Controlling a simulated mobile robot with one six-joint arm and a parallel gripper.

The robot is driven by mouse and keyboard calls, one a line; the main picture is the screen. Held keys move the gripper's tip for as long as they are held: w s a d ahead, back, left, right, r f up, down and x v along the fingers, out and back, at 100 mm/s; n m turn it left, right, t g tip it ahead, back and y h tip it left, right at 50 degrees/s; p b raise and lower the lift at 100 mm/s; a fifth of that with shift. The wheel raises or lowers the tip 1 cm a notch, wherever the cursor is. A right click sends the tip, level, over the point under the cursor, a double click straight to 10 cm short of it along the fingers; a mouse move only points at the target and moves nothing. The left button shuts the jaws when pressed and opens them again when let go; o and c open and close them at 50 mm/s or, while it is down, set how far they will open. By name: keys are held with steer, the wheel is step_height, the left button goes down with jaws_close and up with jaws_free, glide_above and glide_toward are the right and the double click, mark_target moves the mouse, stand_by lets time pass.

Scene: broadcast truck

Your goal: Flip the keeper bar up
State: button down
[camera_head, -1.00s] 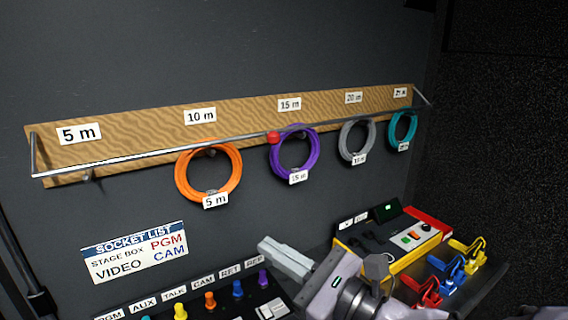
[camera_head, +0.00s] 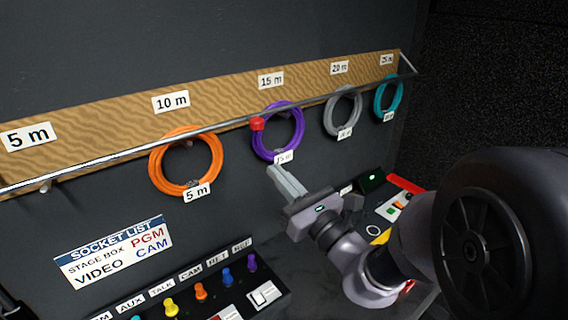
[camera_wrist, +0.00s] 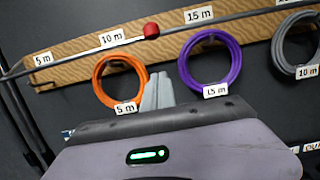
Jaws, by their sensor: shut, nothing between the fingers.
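The keeper bar (camera_head: 213,129) is a thin grey metal rod that runs along the front of a wooden board (camera_head: 225,94), low across the hanging cable coils. A red knob (camera_head: 257,124) sits on the bar in front of the purple coil (camera_head: 278,132). In the wrist view the bar (camera_wrist: 75,58) and the red knob (camera_wrist: 151,30) show above the fingers. My gripper (camera_head: 274,170) is shut and empty, below the red knob and the purple coil, apart from the bar. In the wrist view my gripper (camera_wrist: 158,80) points up between the orange and purple coils.
An orange coil (camera_head: 155,174), a grey coil (camera_head: 330,115) and a teal coil (camera_head: 377,99) hang along the board. Below are a socket list sign (camera_head: 113,251), a panel of coloured plugs (camera_head: 200,291) and a yellow and red device (camera_head: 404,184). The wall between is clear.

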steer(key=w+a+r, duration=0.2)
steer(key=w+r, duration=0.2)
steer(key=r, duration=0.1)
steer(key=shift+a, duration=0.4)
